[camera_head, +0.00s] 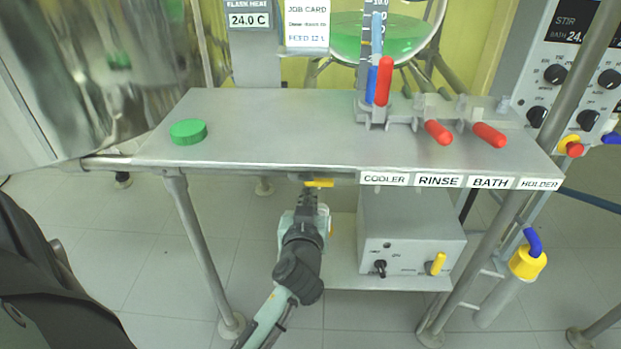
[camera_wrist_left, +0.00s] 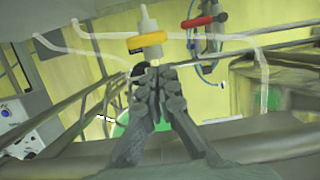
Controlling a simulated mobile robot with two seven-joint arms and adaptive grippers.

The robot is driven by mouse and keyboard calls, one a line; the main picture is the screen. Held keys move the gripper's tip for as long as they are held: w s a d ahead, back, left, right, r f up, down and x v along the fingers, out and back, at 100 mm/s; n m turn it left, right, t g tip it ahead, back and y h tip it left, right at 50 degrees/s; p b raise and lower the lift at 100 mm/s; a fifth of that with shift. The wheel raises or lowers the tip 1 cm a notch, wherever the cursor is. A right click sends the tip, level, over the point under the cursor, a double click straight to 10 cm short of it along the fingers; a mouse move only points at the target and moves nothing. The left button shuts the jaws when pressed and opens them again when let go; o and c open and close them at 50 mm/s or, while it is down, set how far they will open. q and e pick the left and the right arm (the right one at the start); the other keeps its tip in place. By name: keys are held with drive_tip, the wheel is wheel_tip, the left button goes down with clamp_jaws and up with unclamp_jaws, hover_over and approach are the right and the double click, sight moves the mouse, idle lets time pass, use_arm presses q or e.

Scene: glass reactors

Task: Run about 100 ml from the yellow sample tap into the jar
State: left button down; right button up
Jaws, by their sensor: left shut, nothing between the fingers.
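The yellow tap handle (camera_head: 320,183) shows just under the front edge of the bench. My left gripper (camera_head: 308,192) is below the bench edge, close to the handle. In the wrist view its fingertips (camera_wrist_left: 152,72) are together and empty, just below the tap body in the picture. I cannot tell whether they touch it. A round green lid (camera_head: 188,132) lies on the bench at left. I cannot make out a jar. My right gripper is out of view.
The steel bench (camera_head: 270,125) carries red-handled valves (camera_head: 438,132) at its right. A grey control box (camera_head: 410,245) stands on the lower shelf (camera_head: 350,277). Bench legs (camera_head: 205,250) stand on both sides. The bench top's middle is clear.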

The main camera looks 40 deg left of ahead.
sight(309, 179)
use_arm(q)
drive_tip(key=x, duration=0.8)
drive_tip(key=shift+w+a+f, duration=0.15)
drive_tip(key=shift+w+a, duration=0.25)
drive_tip(key=shift+w, duration=0.1)
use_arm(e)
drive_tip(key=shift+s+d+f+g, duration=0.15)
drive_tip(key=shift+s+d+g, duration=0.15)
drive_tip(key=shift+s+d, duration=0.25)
use_arm(q)
drive_tip(key=shift+a, duration=0.15)
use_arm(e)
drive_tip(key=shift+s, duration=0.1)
use_arm(q)
drive_tip(key=shift+f, duration=0.1)
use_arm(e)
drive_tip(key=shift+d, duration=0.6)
